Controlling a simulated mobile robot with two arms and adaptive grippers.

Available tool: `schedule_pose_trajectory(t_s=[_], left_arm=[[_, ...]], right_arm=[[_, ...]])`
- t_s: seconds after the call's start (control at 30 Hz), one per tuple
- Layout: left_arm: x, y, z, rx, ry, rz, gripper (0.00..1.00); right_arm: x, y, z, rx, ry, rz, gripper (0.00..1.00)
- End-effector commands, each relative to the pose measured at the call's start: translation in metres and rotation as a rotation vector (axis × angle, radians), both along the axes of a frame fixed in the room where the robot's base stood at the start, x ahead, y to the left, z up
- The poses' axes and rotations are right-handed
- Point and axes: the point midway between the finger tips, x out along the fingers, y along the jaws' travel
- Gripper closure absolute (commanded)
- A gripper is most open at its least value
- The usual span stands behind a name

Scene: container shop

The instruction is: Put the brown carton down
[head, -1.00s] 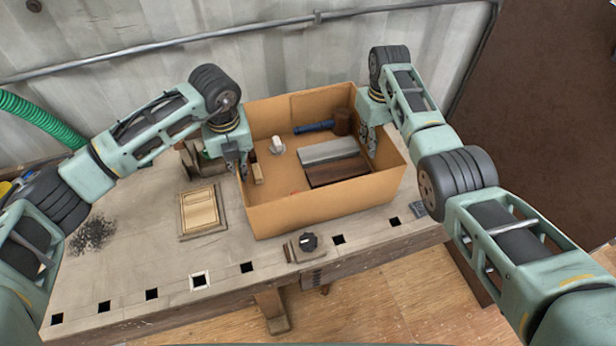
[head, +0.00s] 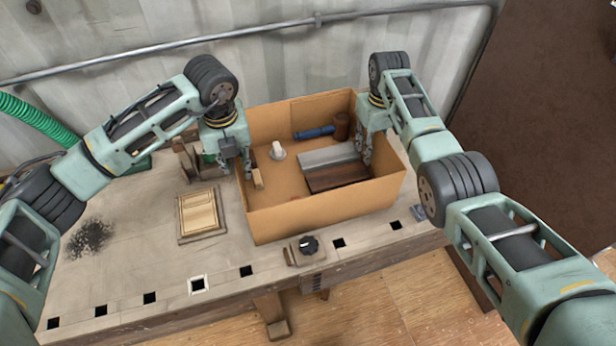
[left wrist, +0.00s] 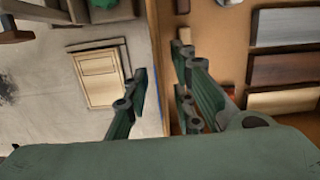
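The brown carton (head: 320,212) is a large open-topped box and appears to rest upright on the workbench. My left gripper (head: 238,168) is at its left wall with one finger outside and one inside. In the left wrist view the carton's left wall (left wrist: 158,50) passes between the spread fingers (left wrist: 160,82), with a gap on both sides. My right gripper (head: 366,150) is at the right wall. Its inner fingers show inside the carton, standing off the wall, and its outer side is hidden.
Inside the carton are a blue tool (head: 314,132), a brown cylinder (head: 341,125), a white item (head: 277,151) and flat blocks (head: 338,177). A small wooden panel (head: 200,213) lies on the workbench (head: 130,255). A black knob (head: 308,244) stands just in front of the carton.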

Motion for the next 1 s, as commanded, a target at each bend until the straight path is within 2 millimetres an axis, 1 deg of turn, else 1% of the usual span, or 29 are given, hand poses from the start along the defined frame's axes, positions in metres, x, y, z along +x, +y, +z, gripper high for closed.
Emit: schedule_pose_trajectory(t_s=[0.03,0.1,0.3,0.4,0.57,0.67,0.73,1.0], left_arm=[[0.000,-0.001,0.013,-0.001,-0.004,-0.001,0.77],[-0.002,-0.001,0.028,0.001,-0.004,-0.002,0.77],[-0.007,-0.002,0.066,0.001,-0.003,-0.001,0.77],[-0.008,-0.003,0.078,0.001,-0.001,0.000,0.77],[-0.010,-0.003,0.088,0.002,0.001,0.001,0.77],[-0.010,-0.003,0.089,0.001,0.002,0.001,0.77],[-0.010,-0.003,0.088,0.001,0.002,0.001,0.77],[-0.010,-0.003,0.088,0.002,0.002,0.000,0.77]], right_arm=[[0.000,0.000,0.000,0.000,0.000,0.000,0.77],[0.000,0.000,0.000,0.000,0.000,0.000,0.77],[0.000,0.000,0.000,0.000,0.000,0.000,0.77],[0.000,0.000,0.000,0.000,0.000,0.000,0.77],[0.000,0.000,0.003,0.000,-0.001,0.000,0.77],[0.001,0.000,0.014,0.001,-0.003,0.000,0.77],[0.001,0.000,0.026,0.001,-0.005,0.000,0.77],[0.001,0.000,0.084,0.001,-0.004,0.001,0.77]])
